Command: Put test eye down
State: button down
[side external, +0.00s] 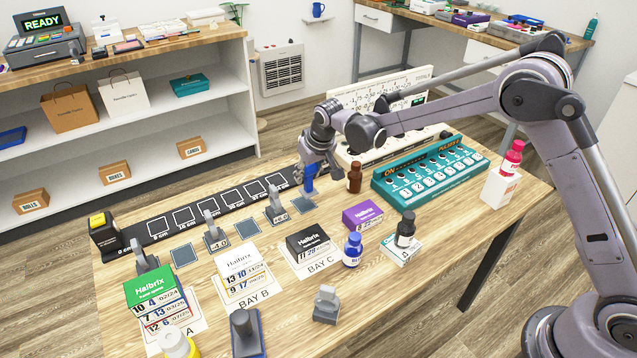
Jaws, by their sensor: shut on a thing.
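My gripper (310,167) is at the back middle of the wooden table and points down. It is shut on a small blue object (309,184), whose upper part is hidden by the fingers. I cannot tell from its shape whether this is the test eye. Its lower end is just above or at the table near a blue-grey square (303,205); I cannot tell whether it touches. A brown bottle (354,178) stands close on the right. A grey-handled piece (275,210) stands to the left.
A black strip (173,223) with white outlined squares runs behind. A teal panel (428,172) stands right. In front are a purple box (362,215), a blue bottle (352,250), a black bottle (405,230) and labelled bay cards (255,294). Bare table lies at the front right.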

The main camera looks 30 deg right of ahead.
aim_at(310, 179)
jog(key=shift+f, duration=1.95)
jog(key=shift+f, duration=0.2)
jog(key=c, duration=0.9)
grip_release()
jog(key=shift+o, duration=0.2)
jog(key=shift+r, duration=0.1)
jog(key=v, duration=1.2)
jog(key=s+d+r+t, duration=0.1)
jog(key=s+d+r, duration=0.5)
jog(key=s+r, duration=0.5)
jog(key=s+d+f, duration=0.2)
jog(key=s, duration=0.7)
jog(key=s+d+f+t, duration=0.1)
jog(key=s+d+f, duration=0.1)
jog(key=s, duration=0.7)
jog(key=shift+d+f+t, duration=0.15)
jog(key=shift+d+t, duration=0.15)
